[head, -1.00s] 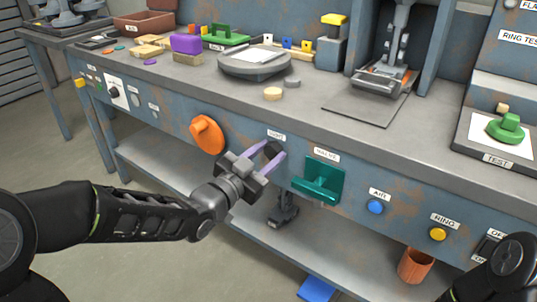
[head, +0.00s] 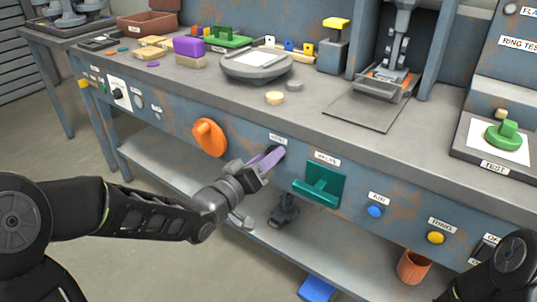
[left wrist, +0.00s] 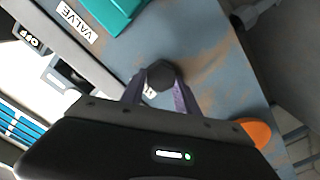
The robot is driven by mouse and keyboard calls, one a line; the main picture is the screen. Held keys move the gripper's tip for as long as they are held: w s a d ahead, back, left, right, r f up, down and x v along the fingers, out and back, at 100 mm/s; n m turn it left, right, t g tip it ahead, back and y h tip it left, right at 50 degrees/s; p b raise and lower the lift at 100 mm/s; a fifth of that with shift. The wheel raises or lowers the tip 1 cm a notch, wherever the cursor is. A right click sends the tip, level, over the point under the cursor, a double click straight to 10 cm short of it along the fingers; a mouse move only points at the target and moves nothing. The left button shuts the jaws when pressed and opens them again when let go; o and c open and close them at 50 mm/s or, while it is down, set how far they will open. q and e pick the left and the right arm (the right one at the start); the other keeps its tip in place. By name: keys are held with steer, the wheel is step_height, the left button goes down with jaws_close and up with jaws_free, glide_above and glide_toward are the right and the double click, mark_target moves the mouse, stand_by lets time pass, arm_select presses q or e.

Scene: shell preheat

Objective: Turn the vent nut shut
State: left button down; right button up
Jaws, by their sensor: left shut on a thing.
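The vent nut (left wrist: 160,76) is a dark hexagonal nut on the blue-grey front panel, seen in the left wrist view between my two purple fingers. In the head view it shows only in part (head: 279,151), below its white label (head: 278,139), because my fingers cover most of it. My left gripper (head: 271,158) is shut on the nut, one finger on either side of it. It is turned so that its fingers nearly line up in the head view. My right gripper is not in view; only part of my right arm shows at the lower right.
An orange knob (head: 209,138) is to the left of the nut on the panel. A green valve handle (head: 319,184) is close on the right, with a blue button (head: 376,211) and a yellow button (head: 436,238) beyond. The bench top (head: 220,95) overhangs above.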

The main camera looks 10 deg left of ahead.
arm_select(q)
steer(key=shift+n, duration=0.9)
steer(key=c, duration=0.9)
jaws_free()
steer(key=shift+a, duration=0.1)
steer(key=b+v, duration=0.2)
steer(key=v, duration=0.5)
steer(key=shift+s, duration=0.35)
